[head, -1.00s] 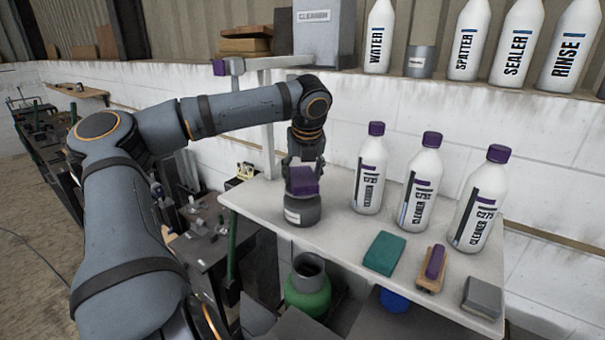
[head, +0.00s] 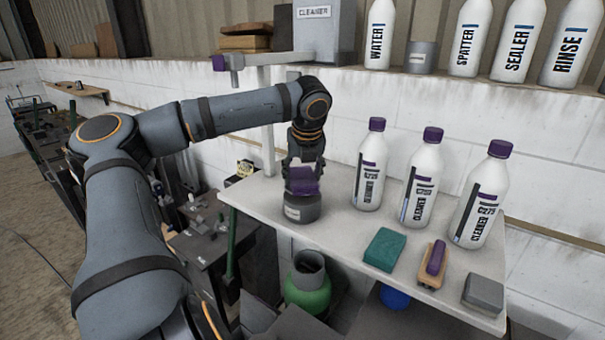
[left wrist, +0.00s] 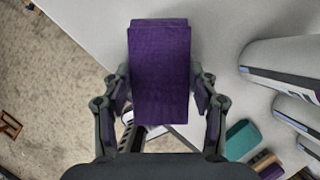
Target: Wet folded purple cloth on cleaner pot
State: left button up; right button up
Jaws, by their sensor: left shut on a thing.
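The folded purple cloth (head: 302,181) is at the top of the dark grey cleaner pot (head: 301,208), which stands on the pale shelf near its left end. The pot has a white label. My left gripper (head: 304,172) is above the pot, shut on the cloth. In the left wrist view the cloth (left wrist: 160,75) lies between the two fingers (left wrist: 161,100) and hides most of the pot. I cannot tell how firmly the cloth touches the pot. My right gripper is not in view.
Several white bottles with purple caps, such as the nearest cleaner bottle (head: 371,165), stand right of the pot. A green pad (head: 385,249), a wooden brush with a purple top (head: 434,263) and a grey block (head: 483,293) lie along the front. The shelf (head: 340,232) is clear between pot and pad.

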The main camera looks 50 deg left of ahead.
aim_at(302, 176)
pick_arm(q)
jog(key=shift+f+b, duration=0.3)
jog(key=shift+f, duration=0.15)
dwell(0.3)
dwell(0.7)
notch_tip(302, 176, up, 7)
jog(key=p, duration=0.8)
jog(key=shift+r, duration=0.15)
